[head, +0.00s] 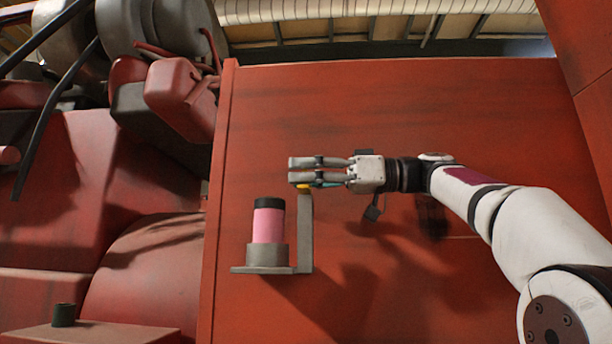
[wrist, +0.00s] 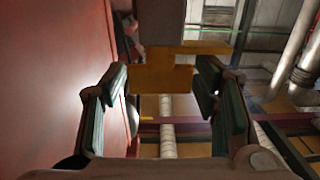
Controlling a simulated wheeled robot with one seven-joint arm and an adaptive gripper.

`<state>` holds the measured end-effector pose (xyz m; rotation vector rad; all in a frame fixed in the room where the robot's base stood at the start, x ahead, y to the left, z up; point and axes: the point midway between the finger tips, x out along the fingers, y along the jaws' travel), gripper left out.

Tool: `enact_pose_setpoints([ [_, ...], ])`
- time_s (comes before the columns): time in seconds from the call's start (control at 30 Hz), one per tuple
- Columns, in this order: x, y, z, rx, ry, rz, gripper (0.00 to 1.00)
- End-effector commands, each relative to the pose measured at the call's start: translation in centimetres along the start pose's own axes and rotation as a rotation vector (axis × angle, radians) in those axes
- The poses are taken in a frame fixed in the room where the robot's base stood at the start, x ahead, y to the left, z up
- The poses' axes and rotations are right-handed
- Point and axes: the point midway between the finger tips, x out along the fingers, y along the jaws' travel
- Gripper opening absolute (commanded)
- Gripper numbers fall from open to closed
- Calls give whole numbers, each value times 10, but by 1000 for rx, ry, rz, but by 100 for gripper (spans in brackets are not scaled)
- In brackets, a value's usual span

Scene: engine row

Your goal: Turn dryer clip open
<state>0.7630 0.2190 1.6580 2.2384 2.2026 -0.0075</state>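The dryer clip is the small yellow piece (head: 303,186) at the top of a grey upright post (head: 305,225). In the wrist view the yellow clip (wrist: 163,78) is a T-shaped plate below the grey post end (wrist: 160,22). A pink cylinder with a black top (head: 268,222), likely the dryer, stands upright in a grey cup on the same bracket. My gripper (head: 292,170) points left, just above the clip in the head view. In the wrist view my gripper (wrist: 162,80) is open. The clip shows between its green-padded fingertips, with a gap on each side; contact is not visible.
A large red wall panel (head: 400,110) stands behind the bracket and my arm. Red machinery with grey drums and hoses (head: 175,95) is at the left. A small dark green cylinder (head: 64,315) stands at the lower left. Pipes (wrist: 305,50) show beyond in the wrist view.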

Motion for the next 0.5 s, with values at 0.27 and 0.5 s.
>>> enact_pose_setpoints([
  [0.27, 0, 0, -2, -2, 3, 2, 63],
  [0.5, -19, 0, -2, -2, 4, 5, 63],
])
